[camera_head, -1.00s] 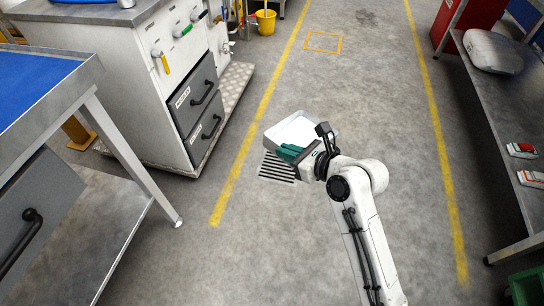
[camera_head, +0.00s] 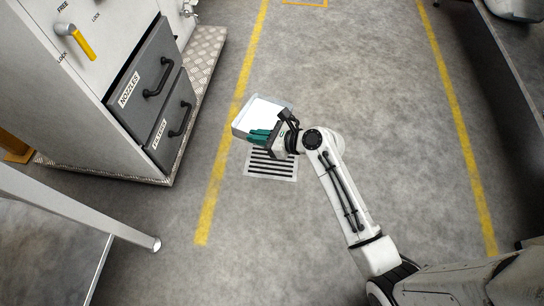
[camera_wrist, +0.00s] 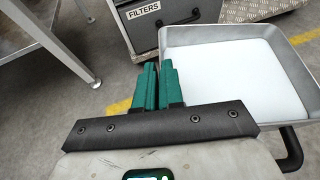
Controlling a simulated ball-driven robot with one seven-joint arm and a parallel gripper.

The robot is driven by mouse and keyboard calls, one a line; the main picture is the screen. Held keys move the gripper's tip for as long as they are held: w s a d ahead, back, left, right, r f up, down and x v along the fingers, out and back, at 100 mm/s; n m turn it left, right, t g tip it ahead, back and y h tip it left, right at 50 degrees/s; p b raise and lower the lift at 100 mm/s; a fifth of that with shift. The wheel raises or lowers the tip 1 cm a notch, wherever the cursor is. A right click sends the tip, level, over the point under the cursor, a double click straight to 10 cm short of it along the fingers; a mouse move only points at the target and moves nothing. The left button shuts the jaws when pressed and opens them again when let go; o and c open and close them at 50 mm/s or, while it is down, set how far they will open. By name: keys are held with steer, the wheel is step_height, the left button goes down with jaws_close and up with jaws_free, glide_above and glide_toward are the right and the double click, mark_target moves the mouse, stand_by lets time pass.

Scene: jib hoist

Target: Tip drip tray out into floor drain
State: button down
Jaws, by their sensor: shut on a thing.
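The drip tray (camera_head: 240,131) is a shallow grey metal pan with a pale white surface inside. It is held above the floor, just beyond the floor drain in the head view. My gripper (camera_head: 259,135) has green fingers shut at the tray's near side; the exact grip is partly hidden. In the wrist view the fingers (camera_wrist: 158,88) are close together at the left of the tray (camera_wrist: 303,75). The floor drain (camera_head: 270,167) is a dark slotted grate in a light frame; its far edge is partly covered by the gripper. I cannot tell the tray's exact tilt.
A white cabinet with grey drawers (camera_head: 150,80) stands on a tread-plate base (camera_head: 200,60) at the left. A table leg (camera_head: 90,215) is at lower left and a bench (camera_head: 515,60) at right. Yellow lines (camera_head: 222,160) bound clear floor around the drain.

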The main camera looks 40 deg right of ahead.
steer(key=shift+n+h, duration=0.3)
steer(key=shift+n, duration=0.1)
steer(key=s+f+b, duration=0.3)
steer(key=s+f, duration=0.1)
steer(key=f, duration=0.7)
steer(key=s+a+f+b, duration=0.1)
steer(key=s+f+b, duration=0.2)
steer(key=f, duration=0.9)
steer(key=s+f+b, duration=0.3)
steer(key=s+f, duration=0.3)
steer(key=f, duration=0.6)
steer(key=shift+a+b, duration=0.2)
steer(key=shift+b, duration=0.2)
steer(key=shift+s+a+f, duration=0.1)
steer(key=shift+s+f, duration=0.05)
steer(key=shift+f, duration=0.05)
